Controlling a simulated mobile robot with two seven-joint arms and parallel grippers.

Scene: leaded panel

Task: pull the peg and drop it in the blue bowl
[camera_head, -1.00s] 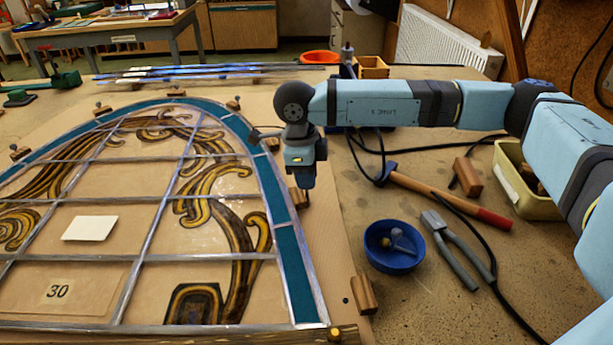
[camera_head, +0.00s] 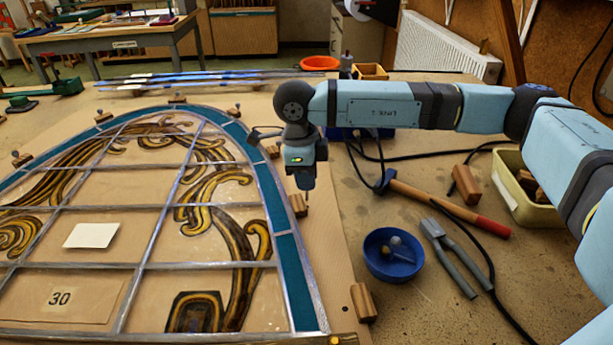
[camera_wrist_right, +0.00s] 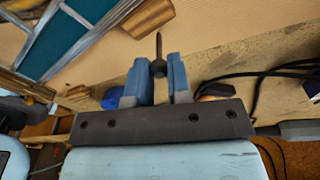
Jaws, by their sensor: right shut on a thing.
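I cannot tell whether the shank's tip is clear of the board. The blue bowl (camera_head: 393,268) is on the bench to the right of and nearer than the gripper, with small round-headed items inside. My left gripper is not in view.
Pliers (camera_head: 450,255) lie just right of the bowl. A red-handled hammer (camera_head: 440,202), a black cable and a pale green tub (camera_head: 528,200) lie further right. Another wooden block (camera_head: 363,302) stands at the board's near right edge. Bare bench shows around the bowl.

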